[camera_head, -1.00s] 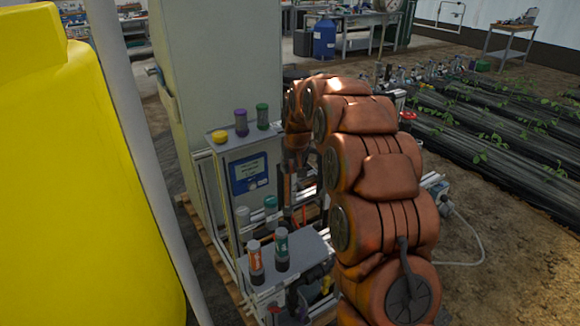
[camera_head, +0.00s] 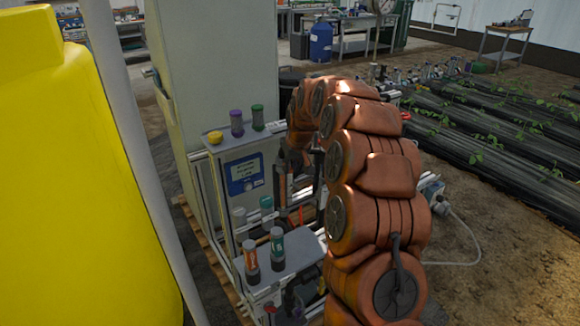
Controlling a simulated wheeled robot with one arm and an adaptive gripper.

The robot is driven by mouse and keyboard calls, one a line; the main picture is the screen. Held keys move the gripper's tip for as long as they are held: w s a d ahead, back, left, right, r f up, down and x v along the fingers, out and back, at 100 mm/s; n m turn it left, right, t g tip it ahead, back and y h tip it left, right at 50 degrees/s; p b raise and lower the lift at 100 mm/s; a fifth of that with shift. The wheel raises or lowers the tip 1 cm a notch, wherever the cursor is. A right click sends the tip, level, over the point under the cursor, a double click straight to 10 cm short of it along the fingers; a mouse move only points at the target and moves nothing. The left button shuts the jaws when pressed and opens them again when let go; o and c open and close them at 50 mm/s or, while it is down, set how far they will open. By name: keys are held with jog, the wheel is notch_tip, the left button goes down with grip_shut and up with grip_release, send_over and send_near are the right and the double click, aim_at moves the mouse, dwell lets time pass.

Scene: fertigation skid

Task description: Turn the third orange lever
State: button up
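My orange-brown arm covers the right side of the fertigation skid (camera_head: 236,180) in the head view. My gripper (camera_head: 283,205) is dark, points down and sits beside the skid's frame, behind the front shelf. Its fingertips are too small and too hidden to tell open from shut. A small orange-red piece (camera_head: 300,216), perhaps a lever, shows just right of the gripper. I cannot tell whether they touch. A row of orange levers cannot be made out, and the third one cannot be singled out. My arm hides much of that side.
A front shelf (camera_head: 290,257) holds an orange-labelled bottle (camera_head: 251,262) and a teal-labelled bottle (camera_head: 277,246). Purple (camera_head: 237,123) and green (camera_head: 257,117) bottles stand above a blue-framed panel (camera_head: 245,174). A yellow tank (camera_head: 80,190) and grey post fill the left. Planted rows lie right.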

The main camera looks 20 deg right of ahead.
jog(key=o, duration=0.3)
jog(key=shift+r, duration=0.1)
jog(key=v, duration=1.1)
jog(key=shift+s+r, duration=0.2)
jog(key=shift+r, duration=0.15)
